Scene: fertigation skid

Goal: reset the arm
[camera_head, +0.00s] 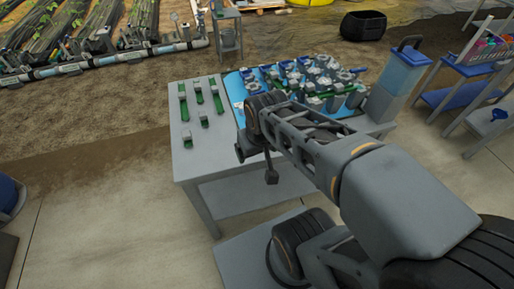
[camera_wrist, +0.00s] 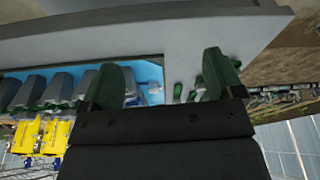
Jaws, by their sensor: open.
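My gripper (camera_wrist: 165,82) is open in the wrist view, with its two dark green-grey fingers apart and nothing held between them. In the head view my arm reaches over the grey table (camera_head: 195,165), and the gripper (camera_head: 271,176) hangs near the table's front edge. From the head view alone the fingers are too small to make out. The blue panel (camera_head: 233,88) on the table carries several blue, white and green fittings (camera_head: 305,75), and my arm hides part of it. The wrist view shows the blue panel (camera_wrist: 150,75) behind the fingers.
Several small green parts (camera_head: 198,97) lie at the table's left. A blue-and-grey container (camera_head: 405,72) stands at its right end. A blue-shelved rack (camera_head: 470,70) is at the right. A black tub (camera_head: 363,25) sits behind.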

